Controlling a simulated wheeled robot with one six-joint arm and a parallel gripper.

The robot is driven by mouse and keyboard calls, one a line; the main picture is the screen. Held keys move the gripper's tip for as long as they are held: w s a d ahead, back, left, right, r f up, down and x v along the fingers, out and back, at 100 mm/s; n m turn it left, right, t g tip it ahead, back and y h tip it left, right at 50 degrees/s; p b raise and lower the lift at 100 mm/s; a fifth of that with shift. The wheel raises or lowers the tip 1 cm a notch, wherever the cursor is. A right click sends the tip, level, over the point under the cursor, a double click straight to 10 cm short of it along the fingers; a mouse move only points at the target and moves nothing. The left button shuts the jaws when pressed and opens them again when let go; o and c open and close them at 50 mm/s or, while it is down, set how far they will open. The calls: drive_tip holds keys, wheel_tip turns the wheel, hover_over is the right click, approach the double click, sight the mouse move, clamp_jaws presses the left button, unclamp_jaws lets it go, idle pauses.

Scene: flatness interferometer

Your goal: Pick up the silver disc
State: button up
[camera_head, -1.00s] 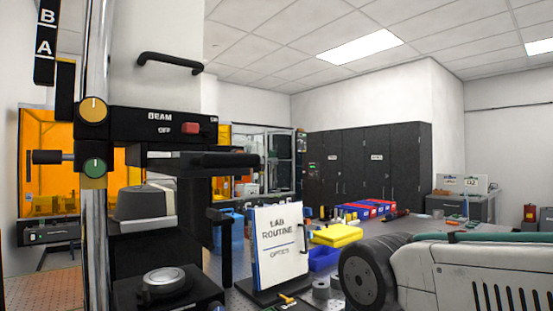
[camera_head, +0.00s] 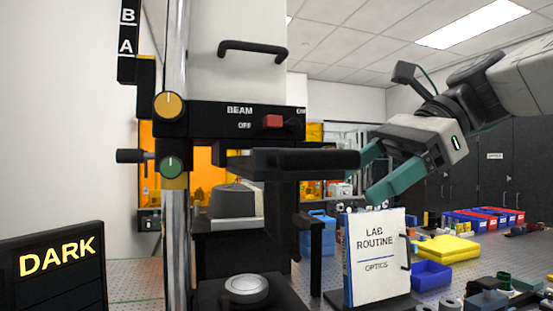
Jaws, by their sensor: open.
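The silver disc (camera_head: 246,289) lies flat on the black lower stage of the interferometer (camera_head: 245,115), low in the middle of the picture. Its top and near rim are in plain view. My gripper (camera_head: 366,178) has two teal fingers, spread apart with nothing between them. It is up and to the right of the disc, beside the interferometer's black shelf and above the lab routine sign.
The white lab routine sign (camera_head: 377,255) stands right of the disc. A black shelf (camera_head: 290,162) juts out above the stage. A sign reading DARK (camera_head: 55,268) is at the left. Blue and yellow bins (camera_head: 448,250) sit on the bench at right.

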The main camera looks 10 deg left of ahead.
drive_tip(key=w+a+r+m+g+y, duration=0.1)
drive_tip(key=a+r+m+g+y, duration=0.1)
drive_tip(key=a+r, duration=0.4)
drive_tip(key=x, duration=0.6)
drive_tip(key=shift+w+a, duration=0.15)
drive_tip(key=shift+w, duration=0.1)
drive_tip(key=c, duration=1.1)
